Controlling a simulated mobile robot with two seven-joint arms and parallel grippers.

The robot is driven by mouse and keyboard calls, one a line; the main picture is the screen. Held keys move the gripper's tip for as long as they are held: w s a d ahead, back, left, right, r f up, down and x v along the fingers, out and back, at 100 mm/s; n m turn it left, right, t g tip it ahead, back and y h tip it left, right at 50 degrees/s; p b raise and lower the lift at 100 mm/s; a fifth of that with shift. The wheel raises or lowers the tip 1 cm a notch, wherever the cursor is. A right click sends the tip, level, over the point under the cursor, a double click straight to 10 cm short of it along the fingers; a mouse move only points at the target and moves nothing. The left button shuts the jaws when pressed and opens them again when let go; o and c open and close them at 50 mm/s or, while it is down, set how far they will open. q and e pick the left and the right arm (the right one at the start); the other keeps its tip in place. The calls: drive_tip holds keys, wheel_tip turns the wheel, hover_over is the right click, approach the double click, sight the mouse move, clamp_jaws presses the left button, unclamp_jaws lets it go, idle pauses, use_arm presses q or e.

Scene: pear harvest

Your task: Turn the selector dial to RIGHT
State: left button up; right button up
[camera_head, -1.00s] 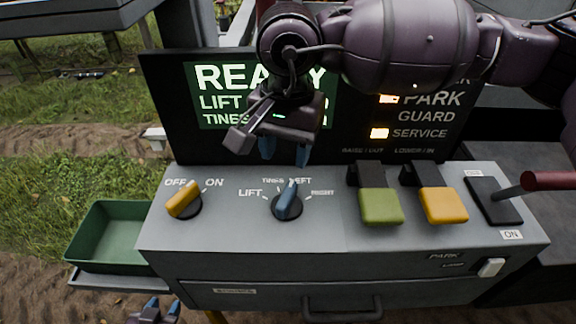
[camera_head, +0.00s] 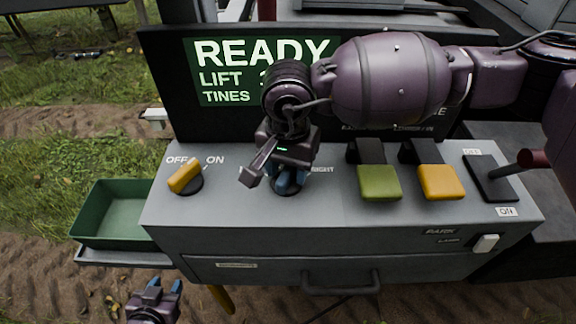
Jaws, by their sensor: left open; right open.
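The selector dial (camera_head: 288,191) sits on the grey console top, mostly hidden under my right gripper (camera_head: 287,184). Its dark base shows below the blue fingertips, and the RIGHT label (camera_head: 322,170) shows beside it. The other dial labels and the direction of its pointer are hidden. The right gripper is open and points down at the dial, with its fingers around or just over the knob; contact cannot be told. My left gripper (camera_head: 163,285) is open and empty, low in front of the console at the lower left.
A yellow OFF/ON knob (camera_head: 185,178) is left of the dial. A green pedal lever (camera_head: 379,183), a yellow one (camera_head: 440,183) and a red-handled lever (camera_head: 535,158) stand to the right. A green tray (camera_head: 110,212) is at the left. The display (camera_head: 225,75) behind reads READY, LIFT, TINES.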

drive_tip(key=shift+f, duration=0.1)
clamp_jaws()
use_arm(q)
drive_tip(key=shift+s+f, duration=0.2)
drive_tip(key=shift+s, duration=0.1)
drive_tip(key=shift+f, duration=0.15)
use_arm(e)
drive_tip(key=shift+m, duration=0.3)
drive_tip(key=m+b, duration=0.1)
drive_tip(key=m, duration=0.1)
drive_tip(key=shift+d+m, duration=0.1)
drive_tip(key=shift+m, duration=0.2)
use_arm(q)
drive_tip(key=shift+f+b, duration=0.4)
drive_tip(key=shift+f, duration=0.55)
use_arm(e)
drive_tip(key=shift+s+d+m, duration=0.1)
drive_tip(key=shift+s+m, duration=0.05)
drive_tip(key=shift+m, duration=2.15)
use_arm(q)
drive_tip(key=shift+s+f, duration=0.15)
drive_tip(key=shift+s, duration=0.15)
